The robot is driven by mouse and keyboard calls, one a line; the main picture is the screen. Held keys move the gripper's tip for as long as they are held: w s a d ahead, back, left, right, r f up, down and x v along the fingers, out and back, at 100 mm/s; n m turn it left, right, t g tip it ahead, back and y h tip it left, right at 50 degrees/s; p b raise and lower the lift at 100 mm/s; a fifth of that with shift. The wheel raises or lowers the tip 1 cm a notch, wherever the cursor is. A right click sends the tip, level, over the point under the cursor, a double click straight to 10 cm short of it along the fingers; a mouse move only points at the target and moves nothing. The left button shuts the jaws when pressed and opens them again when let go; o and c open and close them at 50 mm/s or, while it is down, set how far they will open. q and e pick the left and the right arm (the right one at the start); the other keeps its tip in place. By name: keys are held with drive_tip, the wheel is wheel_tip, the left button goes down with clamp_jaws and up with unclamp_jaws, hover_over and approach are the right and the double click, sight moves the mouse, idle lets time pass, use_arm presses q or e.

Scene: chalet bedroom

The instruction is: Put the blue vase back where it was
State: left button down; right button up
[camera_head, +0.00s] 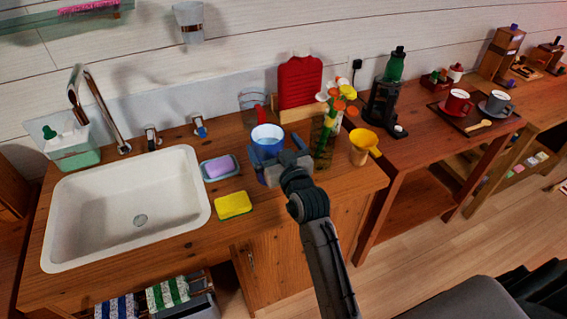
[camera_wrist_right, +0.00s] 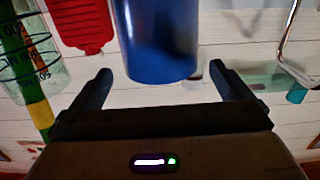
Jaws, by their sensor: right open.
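The blue vase (camera_head: 267,133) is a round blue vessel with a pale inside. It appears to be upright on the wooden counter, right of the sink; its lower part is hidden behind my gripper. My right gripper (camera_head: 278,153) is open at the near side of the vase, one finger toward each side. In the right wrist view, which looks upside down, the blue vase (camera_wrist_right: 156,40) shows between the two fingers of my right gripper (camera_wrist_right: 162,72), with a gap at each side. My left gripper is not in view.
A glass vase with flowers (camera_head: 324,146) and a yellow funnel (camera_head: 360,150) stand close to the right. A red hot-water bottle (camera_head: 300,84) leans behind. A soap dish (camera_head: 220,167) and yellow sponge (camera_head: 233,205) lie left, beside the white sink (camera_head: 70,215).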

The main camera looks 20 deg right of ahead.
drive_tip(key=s+b, duration=0.1)
drive_tip(key=s, duration=0.6)
